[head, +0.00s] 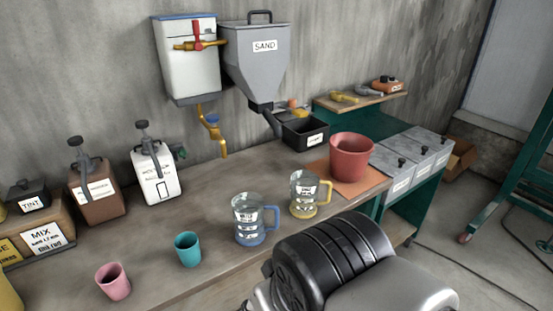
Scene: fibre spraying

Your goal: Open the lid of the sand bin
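A grey hopper labelled SAND (258,60) is mounted on the back wall. It has a black handle (260,16) on its top and tapers to a dark spout at the bottom. I cannot see a gap at its top edge; the top looks closed. Several grey lidded bins with black knobs stand at the right end of the bench, among them a front one (399,178); their lids look shut and their labels are too small to read. My arm crosses the bottom of the view, below the hopper and bins. My gripper is not visible.
A black tray (306,133) sits near the spout. A red bucket (351,157) stands on an orange mat. Blue-handled (255,219) and yellow-handled (308,194) jugs, a teal cup (188,249) and a pink cup (113,281) stand on the bench. A white tank (187,65) hangs left of the hopper.

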